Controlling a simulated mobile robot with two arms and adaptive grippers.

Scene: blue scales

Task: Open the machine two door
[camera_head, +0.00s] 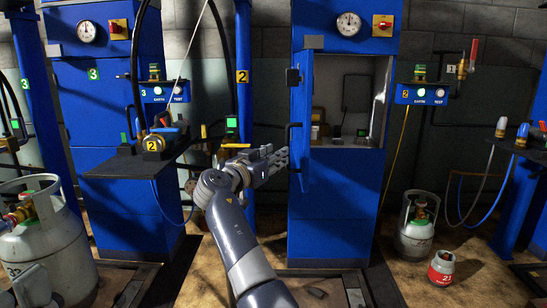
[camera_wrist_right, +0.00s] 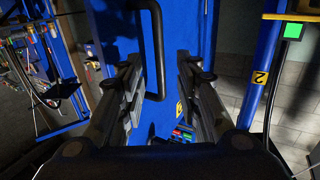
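Machine two is the blue cabinet (camera_head: 335,210) in the middle of the head view, beside a "2" label. Its blue door (camera_head: 301,115) stands partly open, swung out on the left and seen nearly edge-on, so part of the interior (camera_head: 345,95) shows. The black door handle (camera_head: 293,145) is on the door; it also shows in the right wrist view (camera_wrist_right: 158,40). My right gripper (camera_head: 282,160) is close to the handle, left of the door. Its fingers (camera_wrist_right: 163,80) are apart; contact with the handle is unclear. A grey part at lower left may be my left gripper (camera_head: 36,285).
A blue post (camera_head: 243,100) and a side shelf (camera_head: 130,165) stand left of the machine. A gas cylinder (camera_head: 415,238) and a red-grey canister (camera_head: 441,268) are on the floor at right. A large cylinder (camera_head: 55,240) stands at lower left.

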